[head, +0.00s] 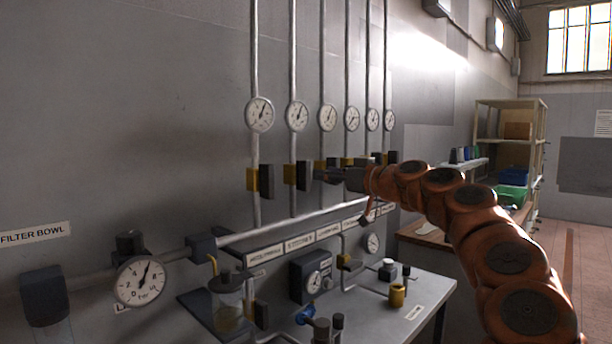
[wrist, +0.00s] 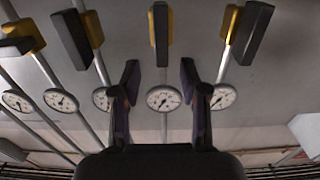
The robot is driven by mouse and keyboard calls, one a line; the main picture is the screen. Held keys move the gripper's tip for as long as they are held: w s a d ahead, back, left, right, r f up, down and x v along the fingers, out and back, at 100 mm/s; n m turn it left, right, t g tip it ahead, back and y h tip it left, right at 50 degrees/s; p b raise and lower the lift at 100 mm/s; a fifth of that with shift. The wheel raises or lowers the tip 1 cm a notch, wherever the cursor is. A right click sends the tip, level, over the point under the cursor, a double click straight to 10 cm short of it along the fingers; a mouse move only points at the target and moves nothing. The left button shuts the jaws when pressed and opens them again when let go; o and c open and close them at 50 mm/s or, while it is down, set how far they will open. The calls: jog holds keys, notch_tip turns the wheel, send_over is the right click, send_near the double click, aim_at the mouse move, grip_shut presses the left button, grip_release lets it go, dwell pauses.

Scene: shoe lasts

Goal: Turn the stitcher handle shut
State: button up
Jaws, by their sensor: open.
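A row of valves with yellow bodies and dark bar handles lies along the wall pipes. The second label from the left on the label strip (head: 299,243) seems to read stitcher, but the print is small. The second pipe above it carries a dark upright handle (head: 303,175). My gripper (wrist: 159,72) is open and points at the wall beside the second and third valves in the head view. In the wrist view, a yellow and dark handle (wrist: 160,35) lies beyond and between the spread fingers, apart from them. I cannot tell for certain which valve this is.
Neighbouring handles stand close by on both sides in the wrist view, one at right (wrist: 251,33) and one at left (wrist: 72,40). Round gauges (head: 259,114) sit above the valves. A bench (head: 425,290) with fittings stands below.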

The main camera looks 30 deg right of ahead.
aim_at(309, 172)
jog(key=shift+p+x, duration=1.05)
jog(key=shift+x, duration=2.65)
jog(key=shift+a, duration=0.15)
grip_shut()
